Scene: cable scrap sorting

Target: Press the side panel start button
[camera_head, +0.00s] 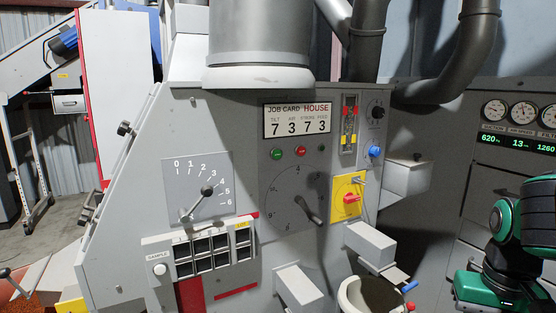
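A grey machine panel faces me, with a job card (297,120) reading "JOB CARD HOUSE" and 7 3 7 3. Below the card are a green button (277,154), a red button (301,152) and a small dark green round part (322,148). I cannot read a start label on any of them. A white round button (160,269) sits at the lower left, by the label SAMPLE. Green and black parts of my arm show at the right edge, apart from the panel. My gripper's fingers are not visible.
A large dial with a handle (313,216), a lever scale (207,191), a yellow plate with a red knob (349,198) and a blue knob (374,152) are on the panel. Grey boxes (369,243) jut out below. A gauge panel (522,112) stands at right.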

